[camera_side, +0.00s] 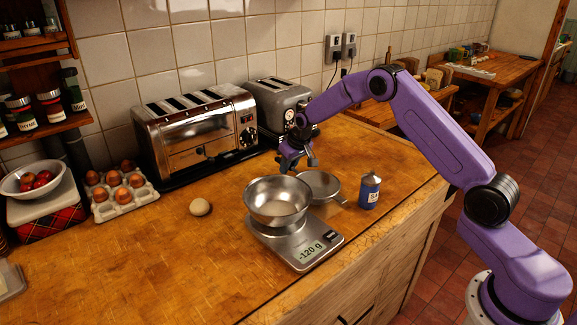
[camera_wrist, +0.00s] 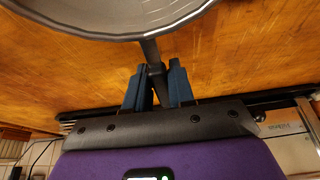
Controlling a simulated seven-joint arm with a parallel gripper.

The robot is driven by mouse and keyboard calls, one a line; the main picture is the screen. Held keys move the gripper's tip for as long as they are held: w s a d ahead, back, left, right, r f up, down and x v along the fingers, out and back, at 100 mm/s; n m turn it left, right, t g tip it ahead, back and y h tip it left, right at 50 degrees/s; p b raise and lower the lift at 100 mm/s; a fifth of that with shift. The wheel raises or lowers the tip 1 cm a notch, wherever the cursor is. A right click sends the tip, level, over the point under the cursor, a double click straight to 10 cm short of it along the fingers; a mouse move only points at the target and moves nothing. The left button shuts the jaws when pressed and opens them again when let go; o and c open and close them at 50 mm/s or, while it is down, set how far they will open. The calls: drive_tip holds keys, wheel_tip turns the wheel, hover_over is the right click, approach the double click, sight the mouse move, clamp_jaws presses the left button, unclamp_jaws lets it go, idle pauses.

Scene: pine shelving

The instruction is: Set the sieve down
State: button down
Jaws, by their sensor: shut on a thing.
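The sieve (camera_side: 319,184) is a round, grey metal one, behind and right of the steel bowl in the side view. Its bowl also fills the top of the wrist view (camera_wrist: 110,22). My gripper (camera_side: 300,163) is shut on the sieve's handle, which runs between the two blue fingers (camera_wrist: 155,82) in the wrist view. The sieve looks roughly level and low over the wooden counter (camera_side: 200,245). I cannot tell whether it touches the wood. The steel bowl partly overlaps it in the side view.
The steel bowl (camera_side: 277,203) sits on a kitchen scale (camera_side: 301,247) reading -120 g. A blue salt canister (camera_side: 369,190) stands right of the sieve. Two toasters (camera_side: 196,132) (camera_side: 277,105) stand along the wall. A lone egg (camera_side: 200,207) lies left; the front-left counter is clear.

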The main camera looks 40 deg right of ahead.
drive_tip(key=shift+f, duration=0.1)
drive_tip(key=c, duration=1)
unclamp_jaws()
drive_tip(key=shift+o, duration=0.2)
drive_tip(key=v, duration=1.2)
drive_tip(key=s+a+r+n+g+y, duration=0.1)
drive_tip(key=s+a+r+n, duration=0.2)
drive_tip(key=s+a, duration=0.8)
drive_tip(key=s+a+n+g, duration=0.1)
drive_tip(key=s+a+n, duration=0.1)
drive_tip(key=s, duration=1)
drive_tip(key=s+a+r+n+g, duration=0.1)
drive_tip(key=s+n, duration=0.3)
drive_tip(key=s, duration=0.7)
drive_tip(key=shift+s+a+r, duration=0.25)
drive_tip(key=shift+s+a, duration=0.15)
drive_tip(key=shift+a, duration=0.05)
drive_tip(key=s+d+n, duration=0.1)
drive_tip(key=s, duration=0.2)
drive_tip(key=s+d+f+n, duration=0.1)
drive_tip(key=s+d, duration=0.1)
drive_tip(key=s, duration=0.2)
drive_tip(key=s+d+n+g, duration=0.1)
drive_tip(key=s, duration=0.3)
drive_tip(key=shift+s+d+f+n+h, duration=0.15)
drive_tip(key=shift+d+f+n+h, duration=0.05)
drive_tip(key=shift+d+n+h, duration=0.1)
drive_tip(key=shift+c, duration=1.1)
